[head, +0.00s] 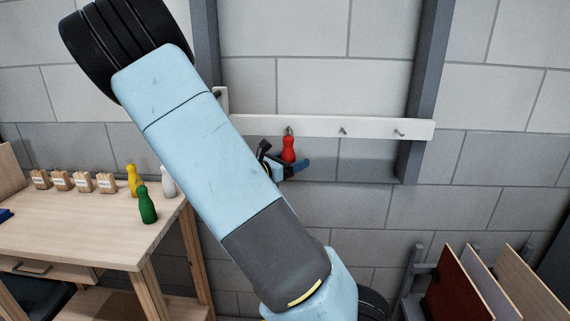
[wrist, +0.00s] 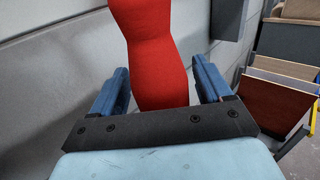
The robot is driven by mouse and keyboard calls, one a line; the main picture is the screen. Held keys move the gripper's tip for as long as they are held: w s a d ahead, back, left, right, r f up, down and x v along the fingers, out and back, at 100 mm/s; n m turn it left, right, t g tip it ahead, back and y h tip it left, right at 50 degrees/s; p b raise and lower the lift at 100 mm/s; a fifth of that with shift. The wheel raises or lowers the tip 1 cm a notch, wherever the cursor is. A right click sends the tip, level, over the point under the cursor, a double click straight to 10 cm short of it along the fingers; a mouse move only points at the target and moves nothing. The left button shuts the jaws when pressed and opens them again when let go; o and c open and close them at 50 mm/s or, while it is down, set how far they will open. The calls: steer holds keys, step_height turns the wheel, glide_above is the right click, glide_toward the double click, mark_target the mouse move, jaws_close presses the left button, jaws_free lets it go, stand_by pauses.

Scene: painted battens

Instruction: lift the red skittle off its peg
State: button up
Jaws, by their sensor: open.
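The red skittle (head: 289,149) hangs upright from a peg on the white wall batten (head: 365,127) in the head view. In the wrist view the skittle (wrist: 158,60) stands between the two blue fingers of my gripper (wrist: 162,92), with a gap visible on at least the left side. My gripper (head: 286,166) is open around the skittle's lower part. In the head view my arm hides much of the gripper. The top of the skittle and its peg are out of the wrist view.
Empty pegs (head: 342,131) show on the batten to the right. A workbench (head: 95,225) at left bears a green skittle (head: 147,206), a yellow skittle (head: 134,180), a white skittle (head: 168,182) and several wooden blocks (head: 83,181). Boards (head: 462,290) lean in a rack at lower right.

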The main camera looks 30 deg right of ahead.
steer(key=c, duration=1.1)
steer(key=o, duration=0.5)
steer(key=c, duration=0.3)
steer(key=shift+c, duration=0.2)
steer(key=shift+s+r, duration=0.1)
steer(key=shift+r, duration=0.6)
steer(key=s+a, duration=0.4)
steer(key=s, duration=0.2)
stand_by(0.6)
